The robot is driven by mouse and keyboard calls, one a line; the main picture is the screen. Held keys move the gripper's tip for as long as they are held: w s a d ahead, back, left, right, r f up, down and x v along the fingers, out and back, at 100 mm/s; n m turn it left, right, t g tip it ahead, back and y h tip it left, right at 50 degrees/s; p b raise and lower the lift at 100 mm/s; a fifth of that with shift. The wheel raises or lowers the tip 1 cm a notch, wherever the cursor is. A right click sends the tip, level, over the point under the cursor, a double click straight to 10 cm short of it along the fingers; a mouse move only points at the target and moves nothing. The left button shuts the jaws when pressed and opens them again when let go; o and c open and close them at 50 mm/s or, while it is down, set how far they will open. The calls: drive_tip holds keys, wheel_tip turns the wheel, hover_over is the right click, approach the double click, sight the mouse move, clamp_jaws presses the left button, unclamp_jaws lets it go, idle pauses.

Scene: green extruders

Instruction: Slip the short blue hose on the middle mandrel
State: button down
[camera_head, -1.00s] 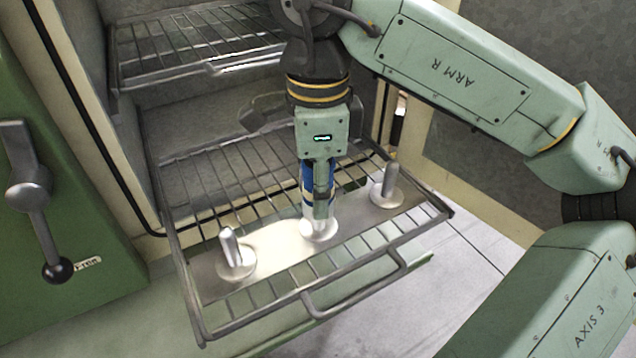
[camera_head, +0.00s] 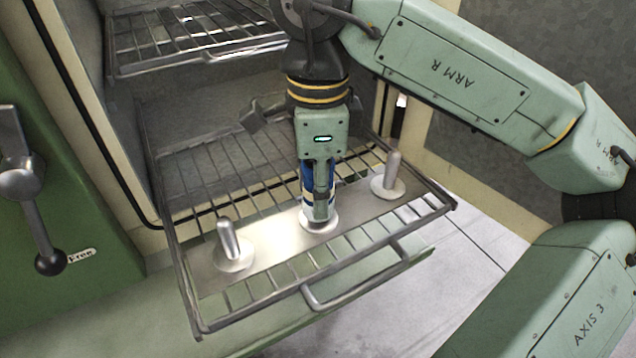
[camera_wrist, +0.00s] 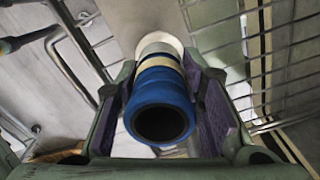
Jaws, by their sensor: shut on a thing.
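The short blue hose (camera_head: 307,180) is upright between the fingers of my gripper (camera_head: 320,205), over the middle mandrel's place on the plate. The wrist view looks at its dark open upper end; the hose (camera_wrist: 160,100) is blue with a cream band, and both finger pads press its sides. The middle mandrel shows only as its pale round base (camera_head: 318,226), close below the fingertips. Its post is hidden by the hose and fingers. The hose's lower end is at or close to this base; I cannot tell whether they touch.
A left mandrel (camera_head: 230,245) and a right mandrel (camera_head: 389,178) stand bare on the metal plate (camera_head: 275,240). The plate lies on a pulled-out wire rack (camera_head: 225,320) with a front handle. Another rack (camera_head: 190,38) is above. A green panel with a lever (camera_head: 35,215) is at left.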

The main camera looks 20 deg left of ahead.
drive_tip(key=shift+f+b, duration=0.3)
drive_tip(key=shift+f, duration=0.15)
drive_tip(key=c, duration=1)
unclamp_jaws()
drive_tip(key=shift+r, duration=0.1)
wheel_tip(320, 180, up, 12)
drive_tip(key=shift+f, duration=0.1)
